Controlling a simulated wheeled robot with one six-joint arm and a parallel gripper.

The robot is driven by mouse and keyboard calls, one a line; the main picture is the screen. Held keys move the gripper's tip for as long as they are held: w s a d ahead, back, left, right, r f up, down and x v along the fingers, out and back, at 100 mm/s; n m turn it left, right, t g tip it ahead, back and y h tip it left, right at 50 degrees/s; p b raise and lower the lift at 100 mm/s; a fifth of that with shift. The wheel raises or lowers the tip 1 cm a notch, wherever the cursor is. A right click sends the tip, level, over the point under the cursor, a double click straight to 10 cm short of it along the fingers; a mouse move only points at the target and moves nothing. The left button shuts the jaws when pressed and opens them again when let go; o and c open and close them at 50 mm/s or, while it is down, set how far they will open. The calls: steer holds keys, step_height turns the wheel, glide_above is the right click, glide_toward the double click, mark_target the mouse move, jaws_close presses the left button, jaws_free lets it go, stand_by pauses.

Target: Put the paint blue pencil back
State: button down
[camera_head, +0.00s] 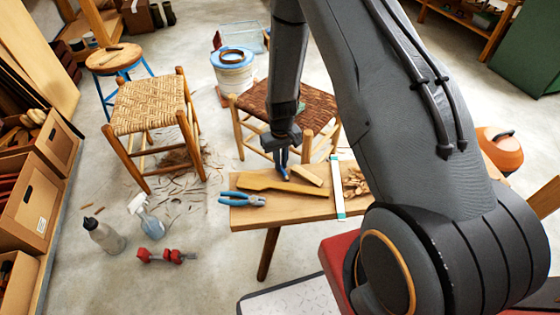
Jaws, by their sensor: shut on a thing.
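My gripper (281,150) points down over the wooden bench (270,216). It is shut on a thin blue upright thing (281,168), which looks like the blue pencil. The lower end of this thing is close to the bench top, beside a long flat piece of wood (275,186) and a short wood block (306,175). I cannot tell whether it touches them. My gripper's fingers are small and dark here, and they hide the upper part of the pencil.
Blue pliers (243,199) lie at the bench's left end. A white and teal strip (337,188) crosses the bench, with wood shavings (356,184) to its right. A dark woven stool (255,100) stands close behind. The floor left of the bench holds bottles (106,237) and red clamps (166,256).

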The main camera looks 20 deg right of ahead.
steer(key=shift+f, duration=0.1)
stand_by(0.6)
steer(key=c, duration=1.7)
jaws_free()
steer(key=shift+r, duration=3.85)
steer(key=s+r+p, duration=0.3)
steer(key=s+r, duration=0.2)
steer(key=r, duration=0.6)
steer(key=s+r+p, duration=0.3)
steer(key=s+r, duration=0.3)
steer(key=r, duration=0.5)
steer(key=shift+m, duration=0.8)
steer(key=s+r+p, duration=0.1)
steer(key=s+r, duration=0.3)
steer(key=s+r+p, duration=0.2)
steer(key=s+r, duration=0.2)
steer(key=s, duration=0.1)
steer(key=s+r+p, duration=0.2)
steer(key=s+r, duration=0.2)
steer(key=s, duration=0.1)
steer(key=shift+s+a+r, duration=0.1)
steer(key=shift+a+r, duration=0.1)
steer(key=shift+a, duration=0.05)
